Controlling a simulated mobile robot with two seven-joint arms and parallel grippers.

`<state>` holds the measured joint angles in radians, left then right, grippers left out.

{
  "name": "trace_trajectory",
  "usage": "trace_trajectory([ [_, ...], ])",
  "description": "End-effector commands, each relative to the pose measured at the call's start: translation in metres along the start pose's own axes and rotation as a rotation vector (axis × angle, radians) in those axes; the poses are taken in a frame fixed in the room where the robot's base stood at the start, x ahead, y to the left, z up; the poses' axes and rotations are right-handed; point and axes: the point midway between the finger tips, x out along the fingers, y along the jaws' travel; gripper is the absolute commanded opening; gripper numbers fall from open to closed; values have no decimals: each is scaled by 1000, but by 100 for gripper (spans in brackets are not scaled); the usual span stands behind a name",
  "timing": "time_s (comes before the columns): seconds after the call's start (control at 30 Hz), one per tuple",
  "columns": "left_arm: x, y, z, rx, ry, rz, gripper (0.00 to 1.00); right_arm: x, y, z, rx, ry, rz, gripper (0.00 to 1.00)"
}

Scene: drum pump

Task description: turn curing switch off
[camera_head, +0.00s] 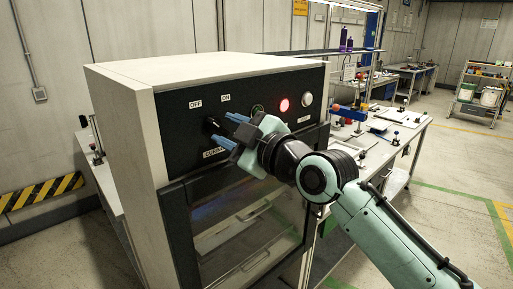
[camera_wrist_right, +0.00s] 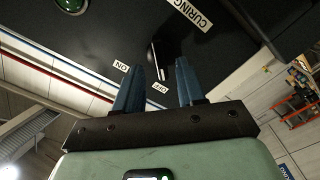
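The curing switch (camera_head: 211,127) is a dark knob on the black panel of the cabinet, below the OFF label (camera_head: 195,104) and ON label (camera_head: 226,97) and above the CURING label (camera_head: 213,153). In the right wrist view, the knob (camera_wrist_right: 156,60) has its long side running roughly toward the OFF label (camera_wrist_right: 160,88); I cannot tell which end is its pointer. My right gripper (camera_head: 229,129) is open in front of the switch. In the wrist view its blue fingers (camera_wrist_right: 159,66) stand either side of the knob, with gaps showing. My left gripper is not in view.
A red lamp (camera_head: 284,105) is lit on the panel, beside a white button (camera_head: 307,99). A green button (camera_head: 257,110) is partly hidden by my gripper. The cabinet's glass door (camera_head: 245,235) is below. Benches with tools (camera_head: 390,135) stand to the right.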

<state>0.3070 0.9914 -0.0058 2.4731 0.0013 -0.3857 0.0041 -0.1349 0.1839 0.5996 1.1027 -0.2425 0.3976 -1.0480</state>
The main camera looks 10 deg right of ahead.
Motion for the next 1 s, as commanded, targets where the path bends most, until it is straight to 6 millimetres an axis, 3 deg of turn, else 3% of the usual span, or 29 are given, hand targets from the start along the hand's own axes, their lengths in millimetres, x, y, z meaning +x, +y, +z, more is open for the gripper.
trace_trajectory([
  [0.2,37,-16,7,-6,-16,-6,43,-52,-4,5,-1,-3,6,39],
  [0.5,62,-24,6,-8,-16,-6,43,-102,-2,2,-2,-1,3,39],
  [0.7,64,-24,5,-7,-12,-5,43,-110,-1,0,-1,1,1,39],
  [1.0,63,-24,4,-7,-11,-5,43,-108,-2,3,4,-4,-2,39],
])
